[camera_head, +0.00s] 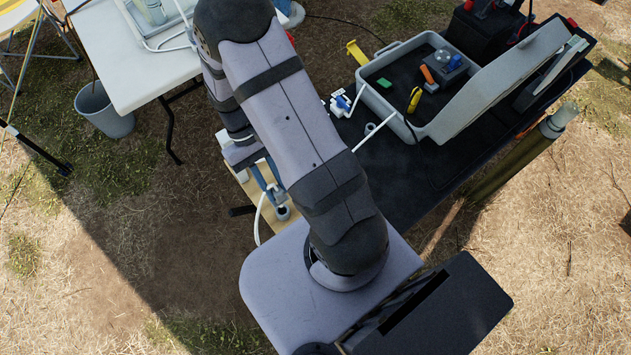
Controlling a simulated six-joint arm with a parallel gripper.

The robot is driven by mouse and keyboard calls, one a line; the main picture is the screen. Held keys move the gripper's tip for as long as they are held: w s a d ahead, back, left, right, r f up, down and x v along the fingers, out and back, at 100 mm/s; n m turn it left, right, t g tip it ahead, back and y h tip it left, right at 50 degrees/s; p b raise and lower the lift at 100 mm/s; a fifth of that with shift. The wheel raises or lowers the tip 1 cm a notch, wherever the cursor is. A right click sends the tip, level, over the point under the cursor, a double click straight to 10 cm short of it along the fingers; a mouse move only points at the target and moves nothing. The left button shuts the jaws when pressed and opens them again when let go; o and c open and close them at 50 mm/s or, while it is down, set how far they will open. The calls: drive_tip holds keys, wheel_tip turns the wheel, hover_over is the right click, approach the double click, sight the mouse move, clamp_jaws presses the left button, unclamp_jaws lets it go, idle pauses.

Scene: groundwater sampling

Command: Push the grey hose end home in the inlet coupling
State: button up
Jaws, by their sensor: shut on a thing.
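My gripper (268,184) points down over a pale wooden board (243,181), left of my forearm. It is shut on what looks like the grey hose end, though the arm and the small scale hide most of the grip. A pale hose (257,222) curves down from beside the gripper toward my base. A small blue and dark fitting (283,211) stands just below the fingers. I cannot tell whether it is the inlet coupling, or whether the hose end touches it or sits in it.
An open grey case (391,115) with small tools stands on the dark table (400,185) at right. White fittings (341,104) lie beside it. A white folding table (130,75) and a grey bucket (103,110) are at left. A green post (520,155) stands at right.

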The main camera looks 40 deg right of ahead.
drive_tip(key=shift+d, duration=0.1)
drive_tip(key=s+d+r+m+t+y+p, duration=0.1)
drive_tip(key=s+d+r+m+y, duration=0.15)
drive_tip(key=d+m, duration=0.35)
drive_tip(key=s+d+r+m+t+y+p, duration=0.1)
drive_tip(key=s+d+m+y+p, duration=0.2)
drive_tip(key=d, duration=0.6)
drive_tip(key=shift+w+a+m+t+y+b, duration=0.2)
drive_tip(key=shift+w+m+t, duration=0.6)
drive_tip(key=shift+m, duration=0.7)
drive_tip(key=shift+w+a+m+t+y+b, duration=0.1)
drive_tip(key=shift+w+a+m+t+b, duration=0.15)
drive_tip(key=shift+w+m+t, duration=0.7)
drive_tip(key=shift+w+a+m+t+y+b, duration=0.15)
drive_tip(key=shift+w+a+m+t, duration=0.2)
drive_tip(key=shift+w+m, duration=1.15)
drive_tip(key=shift+s+m, duration=0.55)
drive_tip(key=shift+s, duration=0.05)
wheel_tip(320, 180, down, 6)
drive_tip(key=b, duration=0.3)
drive_tip(key=shift+b, duration=0.4)
drive_tip(key=shift+f+b, duration=1.15)
drive_tip(key=shift+f, duration=1.05)
